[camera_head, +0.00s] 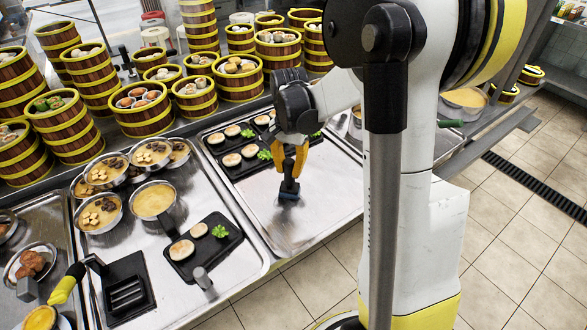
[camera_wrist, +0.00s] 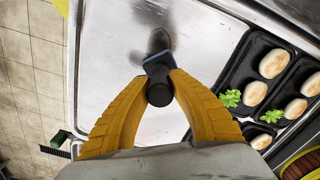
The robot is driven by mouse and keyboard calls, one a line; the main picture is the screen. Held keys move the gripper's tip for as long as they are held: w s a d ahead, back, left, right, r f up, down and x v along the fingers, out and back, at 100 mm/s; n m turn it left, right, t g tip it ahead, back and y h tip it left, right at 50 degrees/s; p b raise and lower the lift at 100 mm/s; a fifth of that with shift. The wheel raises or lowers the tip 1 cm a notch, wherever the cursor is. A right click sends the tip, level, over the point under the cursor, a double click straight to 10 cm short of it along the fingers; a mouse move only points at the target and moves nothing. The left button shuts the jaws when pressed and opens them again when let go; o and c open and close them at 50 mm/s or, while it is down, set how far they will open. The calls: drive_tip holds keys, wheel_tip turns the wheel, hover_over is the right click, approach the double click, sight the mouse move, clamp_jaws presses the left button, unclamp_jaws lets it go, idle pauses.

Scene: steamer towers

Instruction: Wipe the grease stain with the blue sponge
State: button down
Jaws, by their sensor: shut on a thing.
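My gripper (camera_head: 291,168) points down over the right-hand steel tray and is shut on the dark handle of the blue sponge (camera_head: 288,195). The sponge is low at the tray surface; I cannot tell for sure whether it touches. In the wrist view the yellow fingers of my gripper (camera_wrist: 160,88) close around the round black handle, and a blue edge of the sponge (camera_wrist: 157,60) shows beyond it. A dark grease stain (camera_wrist: 158,40) lies on the steel just past the sponge, with a fainter grey smear beyond. The sponge and handle hide part of that area.
Black trays of buns and lettuce (camera_head: 241,147) stand at the back of the same steel tray (camera_head: 330,205). Steamer towers (camera_head: 145,112) line the back. On the left are metal bowls (camera_head: 153,199) and a black tray (camera_head: 205,246). The steel around the sponge is clear.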

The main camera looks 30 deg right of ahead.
drive_tip(key=shift+s, duration=0.1)
drive_tip(key=shift+s+d, duration=0.75)
drive_tip(key=shift+d, duration=0.1)
drive_tip(key=shift+w+a+r, duration=0.1)
drive_tip(key=shift+w+a, duration=0.75)
drive_tip(key=shift+a, duration=0.05)
drive_tip(key=shift+s+d, duration=0.1)
drive_tip(key=shift+s+d, duration=0.75)
drive_tip(key=shift+d, duration=0.05)
